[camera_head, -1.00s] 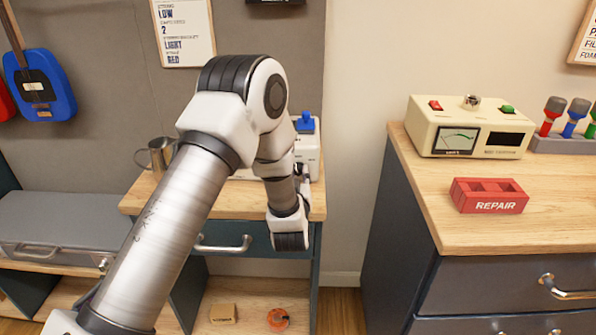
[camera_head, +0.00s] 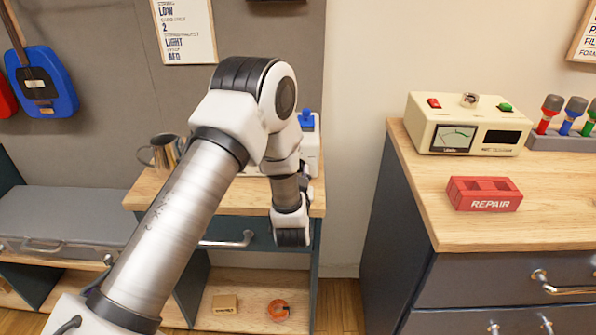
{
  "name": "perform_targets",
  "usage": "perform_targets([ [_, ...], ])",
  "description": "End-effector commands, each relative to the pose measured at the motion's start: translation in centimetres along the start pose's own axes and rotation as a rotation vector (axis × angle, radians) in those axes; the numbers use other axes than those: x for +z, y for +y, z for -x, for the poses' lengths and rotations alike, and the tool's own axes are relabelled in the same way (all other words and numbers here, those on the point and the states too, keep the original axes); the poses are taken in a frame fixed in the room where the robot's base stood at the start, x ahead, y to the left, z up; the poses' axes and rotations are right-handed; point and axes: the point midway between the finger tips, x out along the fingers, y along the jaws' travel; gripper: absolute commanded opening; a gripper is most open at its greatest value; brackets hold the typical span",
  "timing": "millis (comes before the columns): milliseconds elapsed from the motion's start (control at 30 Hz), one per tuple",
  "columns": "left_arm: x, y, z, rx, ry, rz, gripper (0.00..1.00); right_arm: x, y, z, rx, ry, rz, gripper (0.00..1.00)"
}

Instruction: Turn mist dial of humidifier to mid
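A white device with a blue top part (camera_head: 308,121) stands on the small wooden-topped table, mostly hidden behind my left arm. It may be the humidifier, but I cannot make out a mist dial or its setting. My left arm comes in from the lower left, bends high in front of the table and hangs down by the drawer. Only a small dark part of what may be my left gripper (camera_head: 304,188) shows beside the wrist links, near the table's front right. Its fingers cannot be made out. My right gripper is not in view.
A metal mug (camera_head: 163,152) stands left on the small table (camera_head: 150,200), which has a drawer handle in front. At right, a cabinet top (camera_head: 480,230) holds a cream meter box (camera_head: 467,125), a red REPAIR block (camera_head: 485,194) and colored-handled tools. A gap separates table and cabinet.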

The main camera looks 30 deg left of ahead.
Motion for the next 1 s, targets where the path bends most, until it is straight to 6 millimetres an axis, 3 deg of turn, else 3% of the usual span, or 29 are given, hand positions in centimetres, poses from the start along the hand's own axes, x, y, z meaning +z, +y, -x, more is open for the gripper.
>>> perform_targets([
  [233, 0.1, 0.0, 0.0, 0.001, -0.001, 0.000, 0.00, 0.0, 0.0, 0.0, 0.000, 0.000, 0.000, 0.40],
  [267, 0.1, 0.0, 0.0, 0.001, -0.001, 0.000, 0.36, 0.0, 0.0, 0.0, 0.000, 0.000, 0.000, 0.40],
  [300, 0.1, 0.0, 0.0, 0.001, -0.001, 0.000, 0.50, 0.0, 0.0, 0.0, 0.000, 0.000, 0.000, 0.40],
  [667, 0.0, 0.1, 0.4, 0.002, -0.001, 0.001, 0.50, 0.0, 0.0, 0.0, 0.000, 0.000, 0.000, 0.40],
  [767, 0.0, 0.1, 1.7, 0.003, -0.001, 0.000, 0.50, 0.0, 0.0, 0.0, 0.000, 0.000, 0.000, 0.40],
  [1000, 0.1, 0.2, 7.7, 0.007, -0.002, -0.004, 0.50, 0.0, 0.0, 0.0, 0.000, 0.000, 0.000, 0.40],
])
